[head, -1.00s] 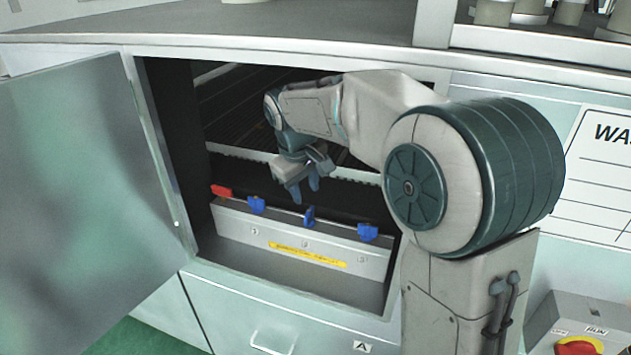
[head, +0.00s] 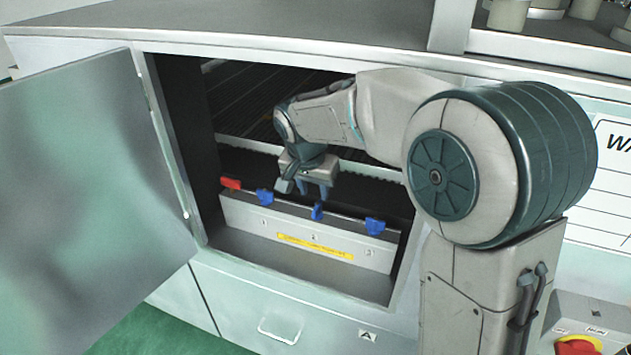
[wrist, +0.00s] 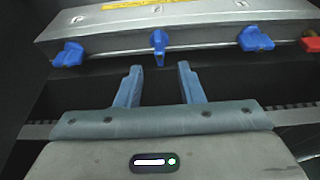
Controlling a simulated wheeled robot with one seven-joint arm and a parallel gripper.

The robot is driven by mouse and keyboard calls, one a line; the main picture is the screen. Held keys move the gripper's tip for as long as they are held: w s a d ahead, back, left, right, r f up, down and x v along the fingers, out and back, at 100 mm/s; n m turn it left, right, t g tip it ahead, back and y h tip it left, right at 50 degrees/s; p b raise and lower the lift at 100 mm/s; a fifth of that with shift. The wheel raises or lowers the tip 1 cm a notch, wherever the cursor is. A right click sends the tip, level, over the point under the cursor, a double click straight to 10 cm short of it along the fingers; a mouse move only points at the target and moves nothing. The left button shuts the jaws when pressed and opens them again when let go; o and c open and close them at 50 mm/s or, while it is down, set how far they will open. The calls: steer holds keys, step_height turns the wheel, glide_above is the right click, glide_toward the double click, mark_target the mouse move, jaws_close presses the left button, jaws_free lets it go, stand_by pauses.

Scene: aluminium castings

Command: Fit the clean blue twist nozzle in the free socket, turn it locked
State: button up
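Three blue twist nozzles sit along the pipe on the grey manifold box inside the open cabinet. The middle nozzle (head: 317,211) is above mark 2, and its wing is turned differently from the other two; it also shows in the wrist view (wrist: 158,45). The left nozzle (head: 264,196) and right nozzle (head: 375,226) have their wings lying more along the pipe. I cannot tell which is the clean one. My gripper (wrist: 160,70) is open and empty. Its blue fingertips stop just short of the middle nozzle, roughly one to each side. It also shows in the head view (head: 313,193).
A red lever (head: 230,183) is at the pipe's left end. The manifold box (head: 285,222) carries a yellow label. The open cabinet door (head: 90,190) stands at the left, and the cabinet frame surrounds my arm. A red and yellow knob (head: 578,346) is at lower right.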

mark_target(318, 205)
steer(key=x, duration=0.5)
steer(key=shift+w+f, duration=0.15)
steer(key=shift+f, duration=0.2)
steer(key=shift+c, duration=0.3)
jaws_close()
steer(key=shift+d+r+n+y+p, duration=0.1)
steer(key=shift+n+y+p, duration=0.2)
steer(key=shift+n+p, duration=0.55)
steer(key=shift+d+r+n+y+p, duration=0.1)
steer(key=shift+n+y+p, duration=0.25)
steer(key=shift+n, duration=0.8)
steer(key=shift+f+n+y+p, duration=0.15)
steer(key=shift+n+y+p, duration=0.2)
steer(key=shift+n+p, duration=0.7)
steer(key=shift+n+p, duration=0.3)
steer(key=shift+n, duration=0.15)
